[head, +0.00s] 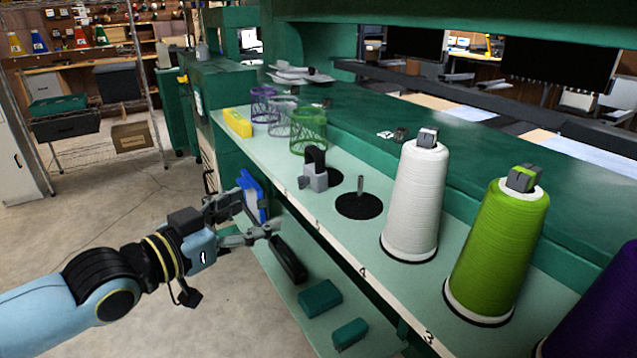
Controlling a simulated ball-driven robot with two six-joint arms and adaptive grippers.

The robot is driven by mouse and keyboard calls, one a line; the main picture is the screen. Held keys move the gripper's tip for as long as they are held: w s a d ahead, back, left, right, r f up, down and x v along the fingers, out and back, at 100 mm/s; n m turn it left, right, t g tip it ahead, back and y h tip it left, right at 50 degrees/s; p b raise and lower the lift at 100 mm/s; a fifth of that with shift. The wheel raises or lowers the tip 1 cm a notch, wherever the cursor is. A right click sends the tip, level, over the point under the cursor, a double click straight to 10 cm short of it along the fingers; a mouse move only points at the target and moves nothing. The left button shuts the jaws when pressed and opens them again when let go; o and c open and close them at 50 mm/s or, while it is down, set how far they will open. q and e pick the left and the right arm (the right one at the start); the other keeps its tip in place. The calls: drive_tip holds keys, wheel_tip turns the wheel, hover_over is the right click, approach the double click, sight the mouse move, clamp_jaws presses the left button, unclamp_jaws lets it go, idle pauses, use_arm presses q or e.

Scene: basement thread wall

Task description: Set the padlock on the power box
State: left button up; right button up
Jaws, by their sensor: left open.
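I cannot surely pick out the padlock or the power box. A small grey block with a black upright part (314,172) stands on the pale green shelf; I cannot tell whether it is the padlock. My left gripper (260,214) is open beside the front edge of the shelf, its fingers pointing right. A blue flat object (254,194) shows upright at the fingers, partly covered by them; I cannot tell whether they touch it. My right gripper is not in view.
On the shelf (335,235) stand a white thread cone (416,205), a green cone (497,250), wire baskets (308,132) and a yellow box (237,122). A lower shelf holds a black object (288,260) and teal boxes (320,298). Floor at left is open.

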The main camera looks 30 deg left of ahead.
sight(316, 167)
use_arm(q)
drive_tip(key=s+d+r+m+h, duration=0.15)
drive_tip(key=d+r, duration=0.25)
drive_tip(key=r, duration=0.4)
drive_tip(key=shift+m+t+h, duration=0.3)
drive_tip(key=shift+m+h, duration=0.15)
drive_tip(key=shift+h, duration=0.1)
drive_tip(key=b+x, duration=0.8)
drive_tip(key=x, duration=0.2)
drive_tip(key=shift+w+d, duration=0.2)
drive_tip(key=shift+w, duration=0.05)
clamp_jaws()
